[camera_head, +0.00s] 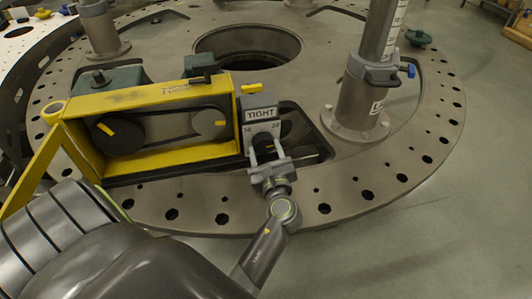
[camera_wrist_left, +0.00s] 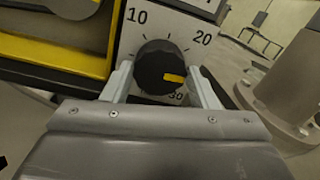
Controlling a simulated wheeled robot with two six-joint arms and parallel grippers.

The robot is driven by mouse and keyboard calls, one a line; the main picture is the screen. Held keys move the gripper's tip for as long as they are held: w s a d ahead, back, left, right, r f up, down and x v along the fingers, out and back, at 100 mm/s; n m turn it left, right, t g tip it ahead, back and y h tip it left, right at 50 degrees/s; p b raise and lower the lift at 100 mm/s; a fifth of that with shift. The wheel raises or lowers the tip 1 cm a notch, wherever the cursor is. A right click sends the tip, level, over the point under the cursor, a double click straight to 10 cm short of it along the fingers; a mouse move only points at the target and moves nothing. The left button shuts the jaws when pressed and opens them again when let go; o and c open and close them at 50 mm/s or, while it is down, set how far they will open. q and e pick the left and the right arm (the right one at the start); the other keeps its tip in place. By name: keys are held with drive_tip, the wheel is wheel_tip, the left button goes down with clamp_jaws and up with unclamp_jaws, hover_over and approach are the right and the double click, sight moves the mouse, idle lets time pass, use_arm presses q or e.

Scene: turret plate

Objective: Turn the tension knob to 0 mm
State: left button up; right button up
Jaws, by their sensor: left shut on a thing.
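The tension knob (camera_wrist_left: 160,62) is black and round with a yellow pointer bar, on a pale dial plate (camera_wrist_left: 133,40) marked 10, 20 and 30. The pointer points to the lower right, between the 20 and 30 marks. No 0 mark is visible. My left gripper (camera_wrist_left: 163,80) has one finger on each side of the knob and is shut on it. In the head view the left gripper (camera_head: 267,157) is at the dial, below the grey block labelled TIGHT (camera_head: 261,113), and partly covers the knob. My right gripper is not in view.
The yellow tensioner frame (camera_head: 150,102), with pulleys inside, stands left of the dial on a round metal plate (camera_head: 430,130) with several holes. A grey post (camera_head: 358,100) with a blue-handled clamp rises to the right. A large round opening (camera_head: 247,45) lies behind.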

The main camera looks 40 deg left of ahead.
use_arm(q)
drive_tip(key=shift+f+n+b, duration=0.1)
drive_tip(key=shift+n+b, duration=0.35)
drive_tip(key=shift+n, duration=0.75)
drive_tip(key=shift+n+b, duration=0.45)
drive_tip(key=shift+n, duration=0.45)
drive_tip(key=o, duration=1)
